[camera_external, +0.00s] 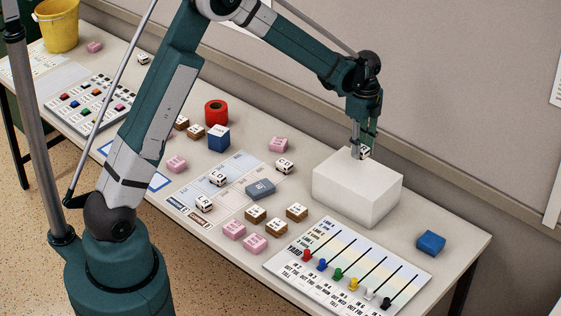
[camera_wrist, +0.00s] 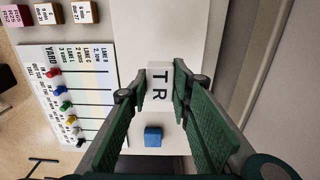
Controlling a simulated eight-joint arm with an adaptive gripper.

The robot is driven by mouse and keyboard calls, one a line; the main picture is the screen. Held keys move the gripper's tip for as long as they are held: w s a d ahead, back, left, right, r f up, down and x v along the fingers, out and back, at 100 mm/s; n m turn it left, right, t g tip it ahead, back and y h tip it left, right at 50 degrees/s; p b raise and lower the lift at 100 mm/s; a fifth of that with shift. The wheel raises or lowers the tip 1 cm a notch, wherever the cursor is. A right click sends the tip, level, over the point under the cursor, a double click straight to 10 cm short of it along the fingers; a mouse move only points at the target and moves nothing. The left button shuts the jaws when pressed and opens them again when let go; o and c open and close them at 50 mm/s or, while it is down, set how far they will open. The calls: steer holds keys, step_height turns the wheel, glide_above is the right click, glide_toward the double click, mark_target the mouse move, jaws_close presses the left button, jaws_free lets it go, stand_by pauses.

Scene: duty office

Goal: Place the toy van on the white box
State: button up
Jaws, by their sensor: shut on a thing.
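The white box (camera_external: 345,193) stands on the table at the right of centre in the external view; its pale top fills the upper middle of the wrist view (camera_wrist: 150,30). My gripper (camera_external: 361,149) points down over the back part of the box top. It is shut on a small white block with black letters (camera_external: 366,153), which I take to be the toy van. In the wrist view the block reads "TR" (camera_wrist: 160,84) and sits between my fingertips (camera_wrist: 162,89). I cannot tell whether the block touches the box top.
A board with coloured pegs (camera_external: 345,265) lies in front of the box. A blue block (camera_external: 431,242) is to its right. Several lettered blocks, a red roll (camera_external: 216,112) and a blue cube (camera_external: 219,138) stand to the left. The wall runs close behind the box.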

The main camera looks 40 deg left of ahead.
mark_target(359, 172)
steer(key=shift+f, duration=1.4)
steer(key=shift+f, duration=1.85)
steer(key=shift+f, duration=0.2)
steer(key=o, duration=0.9)
steer(key=shift+c, duration=0.2)
steer(key=shift+r, duration=0.25)
steer(key=shift+r, duration=6)
